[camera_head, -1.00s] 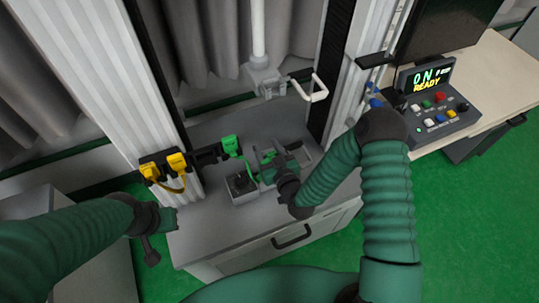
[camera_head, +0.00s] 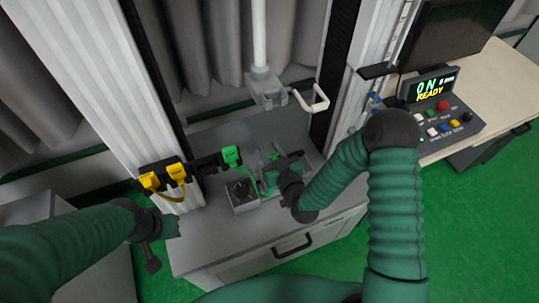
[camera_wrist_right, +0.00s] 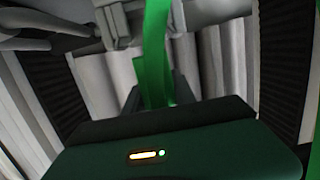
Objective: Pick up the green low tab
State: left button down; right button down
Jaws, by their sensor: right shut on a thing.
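My right gripper (camera_head: 268,172) is over the grey bench, just right of a small grey box. In the right wrist view a green strip (camera_wrist_right: 155,55), which I take to be the green low tab, rises between the fingers, and the gripper is shut on it. In the head view the tab is mostly hidden by the hand. A green plug (camera_head: 231,156) sits on the black bracket, with a green cord running down toward the right gripper. My left gripper (camera_head: 172,226) is at the bench's left edge, apart from these things; its jaws are unclear.
The small grey box (camera_head: 243,196) stands on the bench (camera_head: 215,238). A white handle (camera_head: 314,100) hangs above. A control box (camera_head: 437,108) stands on the right table. The bench front is clear.

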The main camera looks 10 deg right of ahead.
jog(key=d+f+p+v, duration=0.1)
jog(key=p+v, duration=0.5)
jog(key=v, duration=1)
jog(key=shift+d+f+p, duration=0.15)
jog(key=shift+f+p, duration=0.1)
jog(key=shift+p, duration=0.05)
